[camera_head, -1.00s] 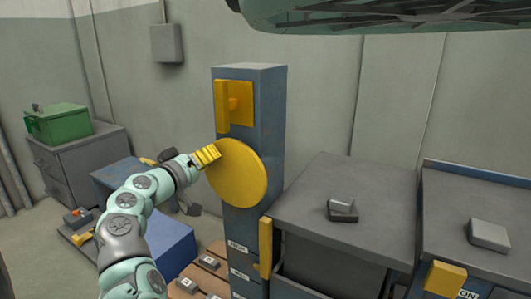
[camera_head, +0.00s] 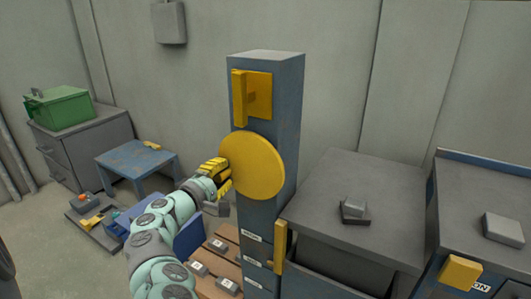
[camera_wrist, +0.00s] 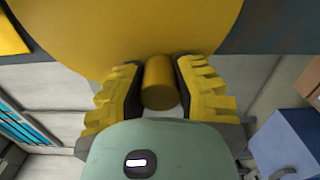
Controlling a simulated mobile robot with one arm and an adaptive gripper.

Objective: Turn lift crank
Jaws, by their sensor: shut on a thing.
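The lift crank is a yellow disc (camera_head: 252,166) on the side of a blue-grey column (camera_head: 275,93). Its yellow cylindrical handle (camera_wrist: 160,84) shows in the wrist view, standing out from the disc. My gripper (camera_head: 222,176) is at the disc's left edge in the head view. In the wrist view my gripper (camera_wrist: 160,92) has its yellow ridged fingers on both sides of the handle, shut on it. In the head view the fingers hide the handle.
A yellow lever on a plate (camera_head: 252,95) is above the disc. A grey cabinet (camera_head: 345,185) stands close on the right, with a yellow handle (camera_head: 280,247) at its front. A blue table (camera_head: 135,158) and a green box (camera_head: 60,106) are at left. Small blocks lie on a wooden pallet (camera_head: 225,238) below.

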